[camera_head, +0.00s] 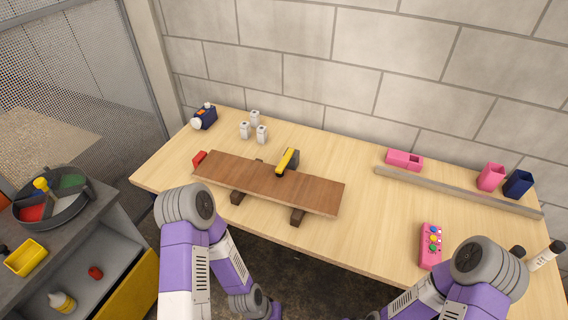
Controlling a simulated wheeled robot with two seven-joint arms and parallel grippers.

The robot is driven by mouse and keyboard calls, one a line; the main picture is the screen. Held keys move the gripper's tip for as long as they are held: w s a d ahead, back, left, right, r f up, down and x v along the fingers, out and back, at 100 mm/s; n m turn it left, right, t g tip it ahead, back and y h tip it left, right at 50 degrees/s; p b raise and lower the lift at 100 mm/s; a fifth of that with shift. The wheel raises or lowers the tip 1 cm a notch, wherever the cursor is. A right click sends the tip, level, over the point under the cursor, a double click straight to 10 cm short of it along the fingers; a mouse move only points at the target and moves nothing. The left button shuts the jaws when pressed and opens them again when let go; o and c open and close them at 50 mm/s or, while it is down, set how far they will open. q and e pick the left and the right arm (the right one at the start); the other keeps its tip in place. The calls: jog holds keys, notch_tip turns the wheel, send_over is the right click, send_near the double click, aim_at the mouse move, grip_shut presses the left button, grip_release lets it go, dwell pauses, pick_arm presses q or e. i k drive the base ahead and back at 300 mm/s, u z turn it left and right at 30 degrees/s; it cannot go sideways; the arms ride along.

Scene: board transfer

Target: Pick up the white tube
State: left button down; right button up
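A white tube (543,258) with a dark end lies at the right edge of the wooden table, just beyond my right arm. Its lower part is hidden behind my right arm. My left arm comes up from the bottom left and bends back down, and my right arm comes up from the bottom right. Neither gripper shows in the head view, so their state and grip are hidden. No contact with the tube is visible.
A brown board (270,184) rests on dark supports mid-table, with a yellow and black tool (286,162) on it. A pink button box (430,245) sits near my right arm. A long grey bar (455,190) lies at the back right. The front middle table is clear.

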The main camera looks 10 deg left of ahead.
aim_at(556, 247)
jog(key=u, duration=1.9)
jog(key=k, duration=1.65)
jog(key=z, duration=1.75)
